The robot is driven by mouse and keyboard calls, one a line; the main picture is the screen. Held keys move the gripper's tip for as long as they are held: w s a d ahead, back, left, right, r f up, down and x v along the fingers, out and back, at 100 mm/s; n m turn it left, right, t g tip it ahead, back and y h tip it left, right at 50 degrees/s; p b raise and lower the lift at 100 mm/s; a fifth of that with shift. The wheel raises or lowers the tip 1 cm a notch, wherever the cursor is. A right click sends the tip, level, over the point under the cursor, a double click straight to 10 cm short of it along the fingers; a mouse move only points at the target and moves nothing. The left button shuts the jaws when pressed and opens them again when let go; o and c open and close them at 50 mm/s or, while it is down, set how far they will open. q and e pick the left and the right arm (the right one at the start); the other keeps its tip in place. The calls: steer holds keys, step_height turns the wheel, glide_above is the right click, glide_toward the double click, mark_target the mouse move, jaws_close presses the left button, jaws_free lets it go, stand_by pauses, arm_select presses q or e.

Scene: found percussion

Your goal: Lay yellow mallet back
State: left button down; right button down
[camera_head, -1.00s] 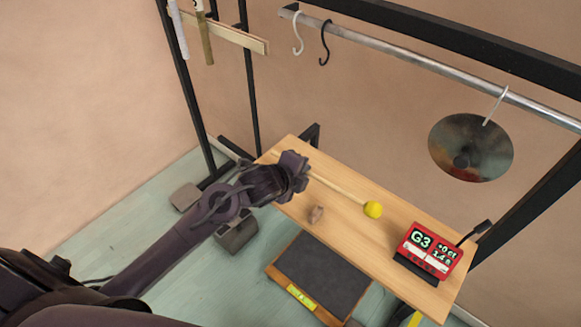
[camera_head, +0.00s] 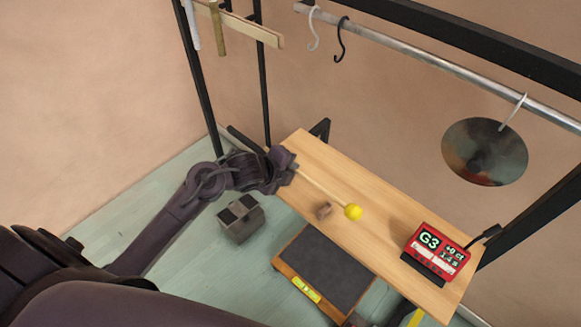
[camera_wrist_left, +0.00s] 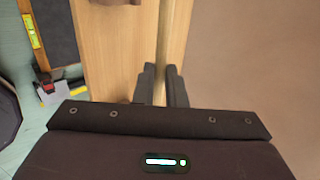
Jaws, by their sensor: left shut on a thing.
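The yellow mallet has a round yellow head (camera_head: 353,212) and a thin pale wooden handle (camera_head: 322,186). My left gripper (camera_head: 290,166) is at the left end of the wooden table (camera_head: 375,200), shut on the handle. The handle runs from the gripper to the right over the table, with the head near the table's front edge. In the left wrist view the handle (camera_wrist_left: 161,55) passes between the two dark fingers (camera_wrist_left: 161,84). I cannot tell whether the mallet touches the table. My right gripper is not in view.
A red display reading G3 (camera_head: 436,254) stands at the table's right end. A metal disc (camera_head: 485,152) hangs from the rail (camera_head: 430,58), with two empty hooks. A dark-topped platform (camera_head: 325,270) is below the table.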

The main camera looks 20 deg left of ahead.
arm_select(q)
step_height(320, 180, down, 6)
steer(key=b, duration=0.4)
steer(key=shift+r, duration=0.15)
steer(key=shift+f, duration=0.2)
steer(key=shift+w, duration=0.1)
steer(key=shift+f+b, duration=0.3)
steer(key=shift+b, duration=0.1)
steer(key=c, duration=1.4)
jaws_free()
